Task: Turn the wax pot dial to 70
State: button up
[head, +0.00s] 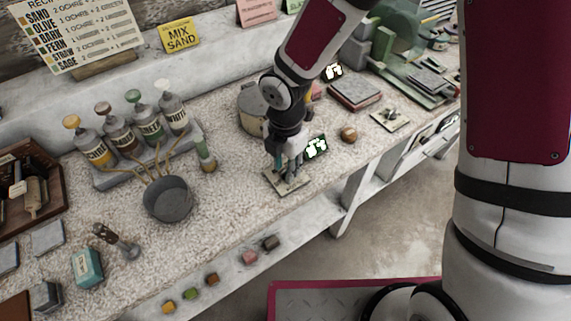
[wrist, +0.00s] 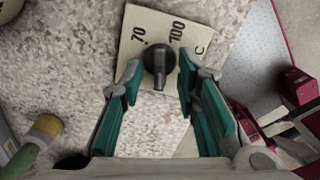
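The dial (wrist: 159,59) is a dark round knob with a grey bar on a cream plate (wrist: 137,34) marked 70, 100 and C. The bar points down in the wrist view, while 70 is at upper left and 100 at upper right. My gripper (wrist: 158,80) is open, with one teal-padded finger on each side of the knob; gaps show on both sides. In the head view my gripper (head: 284,165) is low over the plate (head: 290,187) and hides the knob. A lit display (head: 316,146) stands beside it, its digits unclear. A grey pot (head: 251,108) stands behind.
A round brown knob (head: 348,134) and a second dial plate (head: 391,119) are to the right. The bench's front edge runs close by the plate.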

grip_shut()
